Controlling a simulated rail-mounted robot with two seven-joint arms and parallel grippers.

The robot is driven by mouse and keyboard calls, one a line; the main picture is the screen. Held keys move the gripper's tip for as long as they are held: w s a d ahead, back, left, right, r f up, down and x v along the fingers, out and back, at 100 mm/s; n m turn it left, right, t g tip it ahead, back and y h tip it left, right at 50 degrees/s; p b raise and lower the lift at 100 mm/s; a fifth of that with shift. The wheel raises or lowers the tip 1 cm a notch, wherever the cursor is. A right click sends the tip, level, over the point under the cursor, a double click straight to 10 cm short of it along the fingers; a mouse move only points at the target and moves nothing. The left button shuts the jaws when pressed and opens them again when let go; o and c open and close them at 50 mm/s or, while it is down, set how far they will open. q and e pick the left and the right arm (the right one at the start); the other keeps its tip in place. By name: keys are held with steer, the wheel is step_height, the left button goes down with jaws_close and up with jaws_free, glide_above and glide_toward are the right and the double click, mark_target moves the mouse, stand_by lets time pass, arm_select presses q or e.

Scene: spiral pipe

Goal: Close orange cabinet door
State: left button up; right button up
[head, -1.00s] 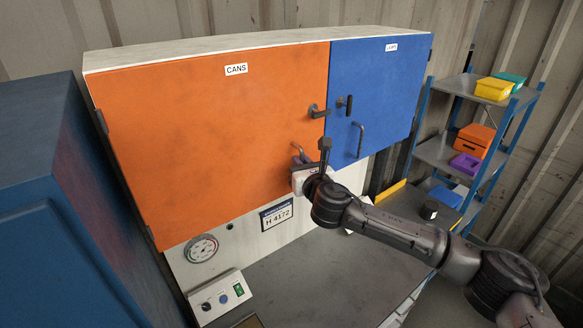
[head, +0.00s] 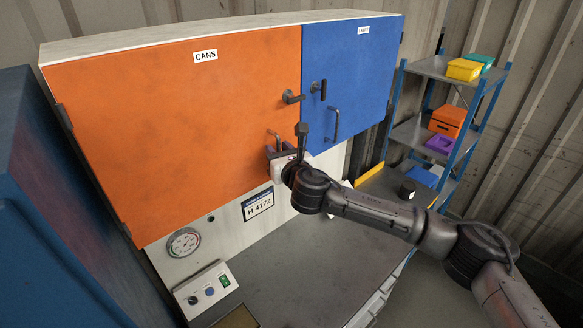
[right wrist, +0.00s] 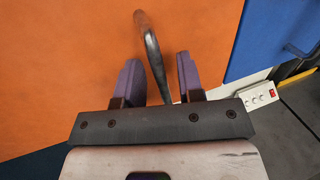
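The orange cabinet door (head: 180,120), labelled CANS, looks flush or nearly flush with the cabinet front in the head view; a small gap cannot be ruled out. Its handle (head: 273,135) is near the lower right corner, and a dark latch (head: 292,97) sits higher at its right edge. My right gripper (head: 279,149) is at the handle. In the right wrist view the handle (right wrist: 149,40) passes between the two purple fingers of the right gripper (right wrist: 157,67), with space on both sides. The fingers are apart and do not grip it. My left gripper is not in view.
The blue door (head: 350,75) with its own handle (head: 336,125) is right of the orange one. A grey worktop (head: 310,265) lies below, with a control box (head: 205,290) at its left. A blue cabinet (head: 50,230) stands left; a shelf rack (head: 410,130) with bins stands right.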

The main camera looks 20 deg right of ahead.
steer(key=s+b, duration=0.3)
steer(key=s, duration=1)
steer(key=shift+d+b, duration=0.3)
steer(key=shift+b, duration=0.1)
steer(key=shift+w, duration=0.1)
